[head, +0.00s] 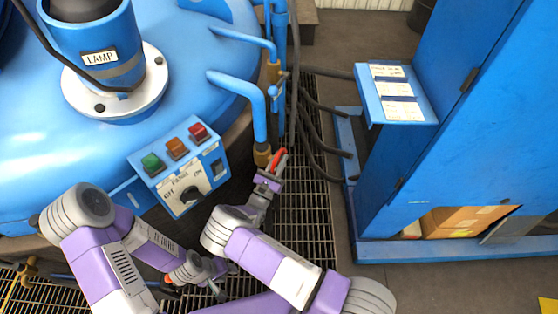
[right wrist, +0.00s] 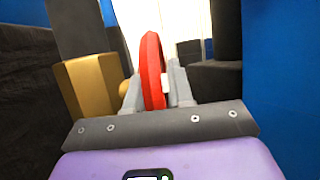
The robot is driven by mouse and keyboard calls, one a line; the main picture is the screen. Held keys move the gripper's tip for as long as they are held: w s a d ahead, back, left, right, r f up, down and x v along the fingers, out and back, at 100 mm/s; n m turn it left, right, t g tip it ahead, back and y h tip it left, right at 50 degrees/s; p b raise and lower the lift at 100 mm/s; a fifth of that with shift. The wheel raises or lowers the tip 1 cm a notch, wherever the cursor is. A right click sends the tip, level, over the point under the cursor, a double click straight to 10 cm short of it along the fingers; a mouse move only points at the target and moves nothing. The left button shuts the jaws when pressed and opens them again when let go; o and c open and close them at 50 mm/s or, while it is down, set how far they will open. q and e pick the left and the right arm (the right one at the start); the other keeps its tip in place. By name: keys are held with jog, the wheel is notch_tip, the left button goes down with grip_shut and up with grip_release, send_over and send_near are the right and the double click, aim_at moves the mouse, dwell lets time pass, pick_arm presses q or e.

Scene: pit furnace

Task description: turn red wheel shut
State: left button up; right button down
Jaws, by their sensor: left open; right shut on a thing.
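The red wheel (head: 279,158) is beside a brass fitting (head: 262,155) at the lower end of a blue pipe in the head view. My right gripper (head: 271,178) is shut on the wheel. In the right wrist view the red wheel (right wrist: 152,65) stands upright, seen nearly edge-on between the two grey fingers (right wrist: 157,88), with the brass fitting (right wrist: 84,88) close on the left. Part of the wheel is hidden by the fingers. My left gripper (head: 217,287) is low in the head view, open, away from the wheel and partly hidden by my arms.
A control box (head: 180,165) with lamps and a knob sits on the blue furnace (head: 40,150), left of the wheel. Dark hoses (head: 310,110) run behind it, over the floor grating (head: 305,200). A blue cabinet (head: 470,130) with a labelled shelf stands right.

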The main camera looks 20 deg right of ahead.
aim_at(274, 163)
jog(key=shift+r+g+y+p, duration=0.2)
jog(key=shift+g+y+p, duration=0.15)
jog(key=shift+p, duration=0.55)
jog(key=g+y+p, duration=0.4)
jog(key=g+p, duration=0.1)
jog(key=p, duration=0.4)
jog(key=shift+y, duration=0.35)
jog(key=shift+f+g+y+p, duration=0.1)
jog(key=shift+g+y+p, duration=0.7)
jog(key=shift+g+p, duration=0.25)
jog(key=shift+f+g+y+p, duration=0.2)
jog(key=shift+g+y+p, duration=0.5)
jog(key=shift+g+y, duration=0.3)
jog(key=c, duration=1.1)
grip_release()
jog(key=p+v, duration=0.1)
jog(key=v, duration=0.6)
jog(key=shift+s+a+r, duration=0.1)
jog(key=shift+s+r, duration=0.05)
jog(key=shift+r, duration=0.1)
